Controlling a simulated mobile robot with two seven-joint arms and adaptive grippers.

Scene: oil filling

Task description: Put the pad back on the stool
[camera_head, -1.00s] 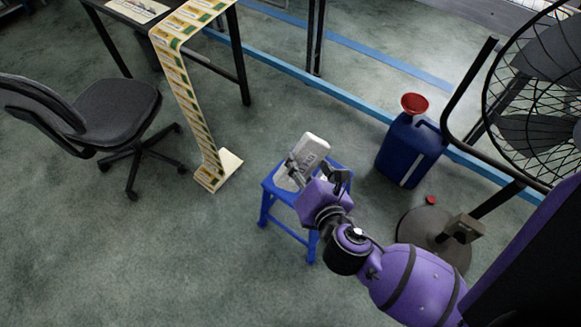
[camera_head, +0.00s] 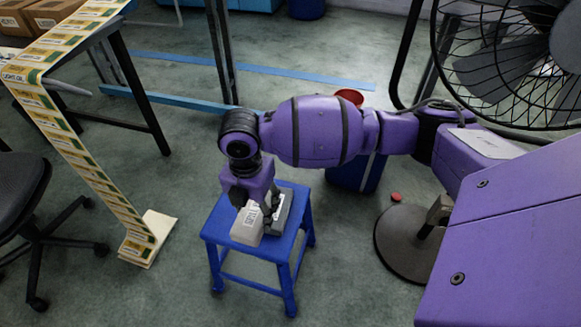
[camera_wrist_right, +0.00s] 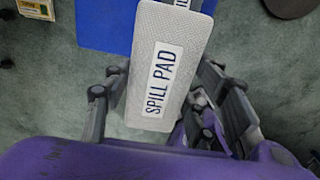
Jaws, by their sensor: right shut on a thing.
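The spill pad (camera_head: 246,227) is a light grey slab with a dark-lettered label. It also fills the middle of the right wrist view (camera_wrist_right: 165,55), where the label reads "SPILL PAD". My right gripper (camera_head: 262,208) points down over the blue stool (camera_head: 222,222) and is shut on the pad, with a finger at each side of it. The pad lies over the stool's seat; I cannot tell whether it touches it. The stool's blue top also shows behind the pad in the right wrist view (camera_wrist_right: 104,26). My left gripper is out of view.
A blue jerrycan (camera_head: 345,175) with a red funnel (camera_head: 350,96) stands behind my right arm. A caged fan (camera_head: 525,60) on a round base (camera_head: 402,240) stands at the right. An office chair (camera_head: 20,200) and a long label strip (camera_head: 85,165) are at the left.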

